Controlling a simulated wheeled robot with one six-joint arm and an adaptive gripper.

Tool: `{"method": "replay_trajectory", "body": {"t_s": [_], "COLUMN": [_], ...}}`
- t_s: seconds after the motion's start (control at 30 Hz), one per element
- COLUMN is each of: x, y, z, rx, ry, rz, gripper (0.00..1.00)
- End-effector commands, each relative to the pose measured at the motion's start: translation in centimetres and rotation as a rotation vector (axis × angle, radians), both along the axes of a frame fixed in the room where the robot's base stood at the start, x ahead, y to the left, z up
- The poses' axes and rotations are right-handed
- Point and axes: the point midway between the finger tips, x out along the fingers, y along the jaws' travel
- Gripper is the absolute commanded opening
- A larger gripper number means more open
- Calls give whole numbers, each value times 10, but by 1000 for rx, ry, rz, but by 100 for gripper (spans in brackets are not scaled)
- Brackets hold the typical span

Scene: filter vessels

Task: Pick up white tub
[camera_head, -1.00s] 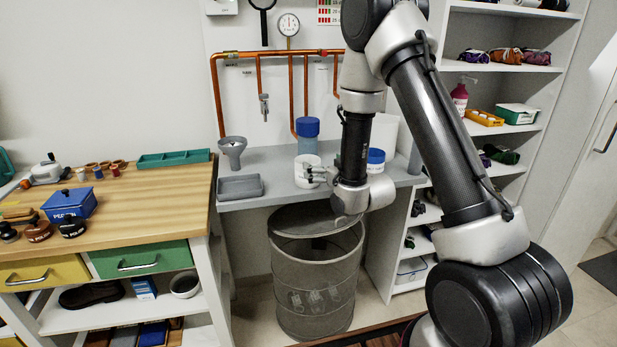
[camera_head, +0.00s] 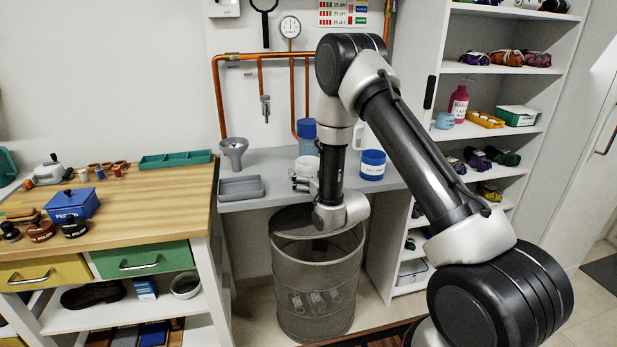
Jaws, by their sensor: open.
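The white tub (camera_head: 307,162) stands on the grey counter in front of a blue-topped vessel (camera_head: 306,128). My gripper (camera_head: 302,184) is at the tub, low in front of it, with its fingers pointing left. The gripper is open, and its fingers and wrist cover the tub's lower part. I cannot tell whether the fingers touch the tub or are around it.
A white pitcher (camera_head: 356,138) is partly behind my arm, and a blue tub with a white band (camera_head: 372,165) is to its right. A grey funnel (camera_head: 233,150) and a grey tray (camera_head: 240,188) are on the left. A mesh bin (camera_head: 318,285) stands below the counter edge.

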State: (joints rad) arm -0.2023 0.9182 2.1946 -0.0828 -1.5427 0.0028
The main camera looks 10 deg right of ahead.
Motion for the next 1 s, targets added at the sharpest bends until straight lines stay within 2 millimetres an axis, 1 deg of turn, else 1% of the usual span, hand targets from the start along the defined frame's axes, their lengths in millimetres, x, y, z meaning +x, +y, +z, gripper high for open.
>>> {"method": "replay_trajectory", "body": {"t_s": [0.13, 0.17, 0.2, 0.27, 0.4, 0.43, 0.77, 0.87, 0.93, 1.0], "x": [0, 0, 0, 0, 0, 0, 0, 0, 0, 0], "y": [0, 0, 0, 0, 0, 0, 0, 0, 0, 0], "z": [0, 0, 0, 0, 0, 0, 2, 10, 20, 33], "rx": [0, 0, 0, 0, 0, 0, 0, 0, 0, 0], "ry": [1, 1, 1, 0, 1, 1, -1, -2, -3, -3], "rz": [0, 0, 0, 0, 0, 0, 0, 0, 0, 0], "gripper": [96, 93, 85, 74, 49, 46, 46, 46, 46, 46]}}
